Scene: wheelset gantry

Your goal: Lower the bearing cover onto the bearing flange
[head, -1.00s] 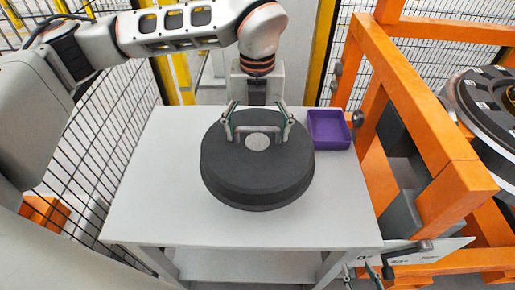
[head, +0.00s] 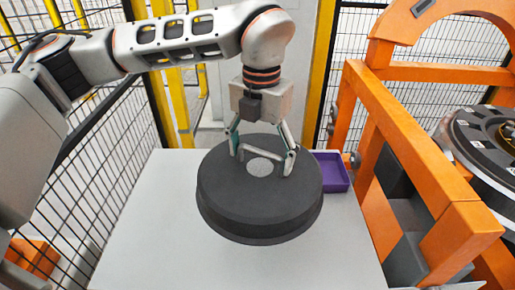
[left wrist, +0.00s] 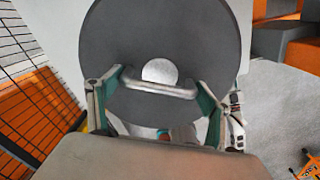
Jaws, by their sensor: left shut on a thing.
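The bearing cover (head: 260,212) is a thick dark grey disc with a stepped rim, a pale round centre and a bar handle on top. It is roughly level over the white table; whether it touches the table is hard to tell. My left gripper (head: 264,162) is above it, shut on its handle. The left wrist view shows the cover (left wrist: 130,45) and the handle (left wrist: 160,88) between the two fingers (left wrist: 160,98). A dark round part with a brass-coloured middle (head: 488,138), possibly the bearing flange, is cut off at the right edge. My right gripper is out of view.
The white table (head: 150,225) has bare space left and in front of the cover. A purple bin (head: 333,172) stands close on the right. An orange gantry frame (head: 400,165) stands between table and round part. A black mesh fence (head: 95,165) is on the left.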

